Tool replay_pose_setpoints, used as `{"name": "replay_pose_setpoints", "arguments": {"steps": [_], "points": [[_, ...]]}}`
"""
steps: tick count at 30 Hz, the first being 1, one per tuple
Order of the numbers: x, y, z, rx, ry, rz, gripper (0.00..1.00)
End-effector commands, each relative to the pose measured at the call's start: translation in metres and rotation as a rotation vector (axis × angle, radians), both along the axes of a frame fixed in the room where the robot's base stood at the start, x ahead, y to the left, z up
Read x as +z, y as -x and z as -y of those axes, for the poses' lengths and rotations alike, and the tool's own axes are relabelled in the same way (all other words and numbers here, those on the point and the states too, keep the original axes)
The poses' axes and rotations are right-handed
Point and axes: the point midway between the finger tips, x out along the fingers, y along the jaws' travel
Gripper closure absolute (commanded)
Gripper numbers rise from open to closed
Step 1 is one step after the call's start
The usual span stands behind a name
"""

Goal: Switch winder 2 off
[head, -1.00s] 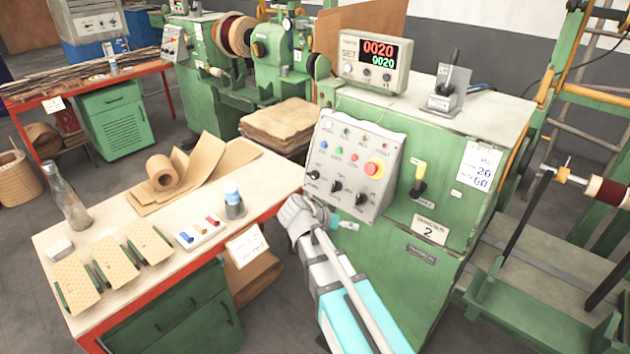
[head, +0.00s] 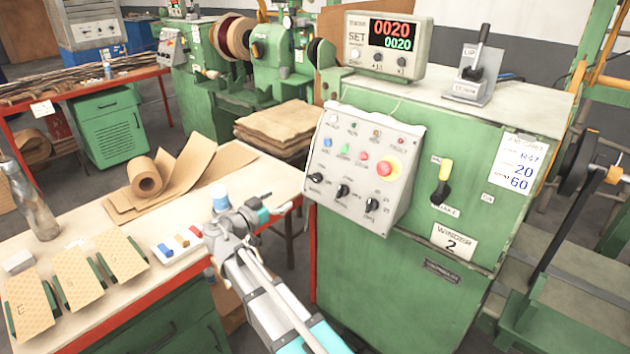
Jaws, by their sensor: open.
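Winder 2 is the green machine (head: 385,285) with a "WINDER 2" plate (head: 454,243). The counter (head: 383,45) on top reads 0020 in red and 0020 in green. My gripper (head: 287,210) is open and empty, left of the panel's lower left edge, apart from it and pointing right.
A grey lever box (head: 475,75) stands on the winder. A job sheet (head: 515,163) hangs on its front.

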Motion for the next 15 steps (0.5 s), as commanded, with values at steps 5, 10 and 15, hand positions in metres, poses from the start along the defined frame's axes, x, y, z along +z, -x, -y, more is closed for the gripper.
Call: {"name": "replay_pose_setpoints", "arguments": {"steps": [5,10,15], "points": [[0.0003,-0.0004,0.0013,-0.002,0.000,-0.001,0.06],[0.0001,-0.0021,0.0027,-0.003,0.000,-0.003,0.06],[0.0000,-0.0088,0.0079,-0.004,0.000,-0.004,0.06]]}}
